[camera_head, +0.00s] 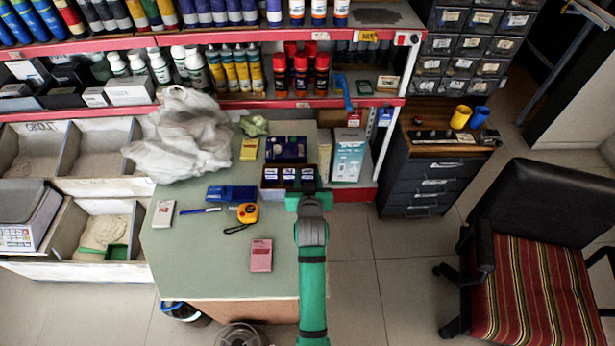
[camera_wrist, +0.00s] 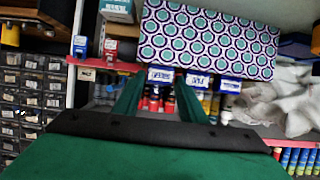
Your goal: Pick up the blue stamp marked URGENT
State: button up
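Three small stamps with blue-and-white labels (camera_head: 271,172) stand in a row in a dark box (camera_head: 264,190) at the back right of the green table. In the wrist view, a row of blue-edged white labels shows, one label (camera_wrist: 160,75) between my fingers and another (camera_wrist: 230,85) farther right. The lettering is too small to read, so I cannot tell which is URGENT. My gripper (camera_head: 307,194) is at the right end of the row. In the wrist view my gripper (camera_wrist: 158,84) is open, its two green fingers apart; contact cannot be told.
A dark blue box (camera_head: 286,140) lies behind the row. A white-teal carton (camera_head: 347,157) stands right of it. A blue stapler-like thing (camera_head: 231,193), yellow tape measure (camera_head: 247,212) and pink pad (camera_head: 261,255) lie on the table (camera_head: 200,265). A crumpled plastic bag (camera_head: 182,135) is at left.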

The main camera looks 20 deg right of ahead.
jog(key=shift+w+f, duration=0.15)
jog(key=shift+w, duration=0.15)
jog(key=shift+c, duration=0.7)
jog(key=c, duration=0.6)
jog(key=shift+d, duration=0.1)
